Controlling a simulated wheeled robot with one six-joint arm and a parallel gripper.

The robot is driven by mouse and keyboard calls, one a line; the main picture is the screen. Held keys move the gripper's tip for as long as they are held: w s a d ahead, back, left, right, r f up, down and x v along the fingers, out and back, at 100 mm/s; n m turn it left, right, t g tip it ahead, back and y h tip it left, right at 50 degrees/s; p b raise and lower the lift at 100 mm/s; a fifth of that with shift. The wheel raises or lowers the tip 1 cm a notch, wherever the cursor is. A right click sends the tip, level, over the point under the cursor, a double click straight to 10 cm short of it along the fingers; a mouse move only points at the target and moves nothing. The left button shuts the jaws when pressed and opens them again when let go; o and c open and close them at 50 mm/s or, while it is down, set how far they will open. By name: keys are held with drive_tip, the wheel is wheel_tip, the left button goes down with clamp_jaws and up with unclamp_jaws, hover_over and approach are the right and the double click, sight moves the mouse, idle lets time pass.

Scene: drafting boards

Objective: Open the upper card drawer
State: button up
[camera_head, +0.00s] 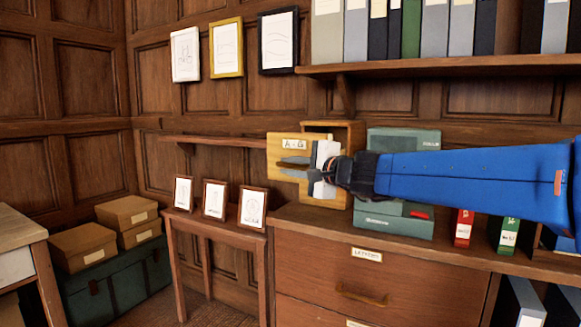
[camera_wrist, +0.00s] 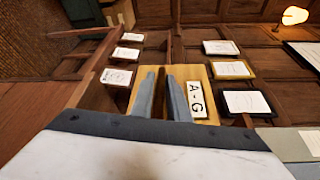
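A small wooden card cabinet (camera_head: 348,135) stands on top of the larger wooden chest. Its upper drawer, with a pale wood front (camera_head: 274,150) labelled A-G, stands out to the left of the cabinet, so it looks pulled out. The drawer front also shows in the wrist view (camera_wrist: 207,85). My gripper (camera_head: 287,166) is at the drawer front. The lower part of the cabinet is partly hidden by my gripper.
Green boxes (camera_head: 395,222) stand right of the cabinet, behind my blue arm. Red and green binders (camera_head: 463,228) stand farther right. A side table with three framed pictures (camera_head: 252,207) is at the left. A shelf of binders (camera_head: 435,67) hangs above.

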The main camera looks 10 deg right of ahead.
drive_tip(key=shift+o, duration=0.9)
drive_tip(key=shift+s+d, duration=0.15)
drive_tip(key=v, duration=1.7)
